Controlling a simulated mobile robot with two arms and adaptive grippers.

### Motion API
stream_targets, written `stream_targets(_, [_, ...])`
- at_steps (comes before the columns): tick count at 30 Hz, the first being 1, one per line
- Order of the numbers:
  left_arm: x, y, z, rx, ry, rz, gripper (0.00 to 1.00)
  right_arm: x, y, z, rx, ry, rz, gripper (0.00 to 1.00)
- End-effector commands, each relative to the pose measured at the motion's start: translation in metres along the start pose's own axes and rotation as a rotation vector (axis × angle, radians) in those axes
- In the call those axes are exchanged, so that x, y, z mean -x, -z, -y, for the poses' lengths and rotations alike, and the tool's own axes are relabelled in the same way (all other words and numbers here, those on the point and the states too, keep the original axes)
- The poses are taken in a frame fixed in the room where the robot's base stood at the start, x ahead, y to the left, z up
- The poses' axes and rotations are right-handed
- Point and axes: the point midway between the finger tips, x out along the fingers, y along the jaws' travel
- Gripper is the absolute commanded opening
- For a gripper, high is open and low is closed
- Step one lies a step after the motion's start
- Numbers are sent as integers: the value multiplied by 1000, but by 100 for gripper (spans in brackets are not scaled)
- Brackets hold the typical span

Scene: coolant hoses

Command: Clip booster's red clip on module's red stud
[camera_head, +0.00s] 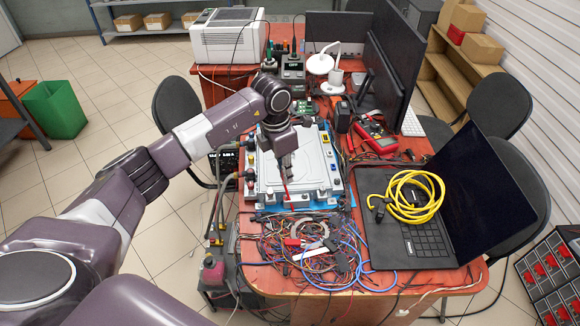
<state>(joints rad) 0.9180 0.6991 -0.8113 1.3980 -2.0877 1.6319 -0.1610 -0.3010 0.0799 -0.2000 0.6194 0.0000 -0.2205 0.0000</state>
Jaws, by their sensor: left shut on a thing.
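The module (310,158) is a broad, flat light-grey unit with fittings along its edges, lying on a blue mat on the red-topped table. My left gripper (285,172) points down over the module's near left part. It is shut on a thin red piece (287,189), which looks like the red clip; the fingers and small size hide its details. The red piece is near the module's front edge; I cannot tell whether it touches a stud. The red stud and the booster cannot be made out for sure. My right gripper is not in view.
Tangled wires (305,248) cover the table in front of the module. An open laptop (420,220) with a coiled yellow cable (412,197) lies to the right. A red multimeter (376,137), monitors (385,65) and a printer (228,38) stand farther back.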

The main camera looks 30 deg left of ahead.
Motion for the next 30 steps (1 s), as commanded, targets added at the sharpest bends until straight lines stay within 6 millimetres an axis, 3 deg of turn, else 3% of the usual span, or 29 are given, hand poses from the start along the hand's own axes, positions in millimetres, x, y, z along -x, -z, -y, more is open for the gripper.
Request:
stream_targets(15, [-45, 5, 0, 0, 0, 0, 0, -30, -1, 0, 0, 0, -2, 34])
stream_targets(30, [-50, 6, 0, 0, 0, 1, 0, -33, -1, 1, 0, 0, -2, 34])
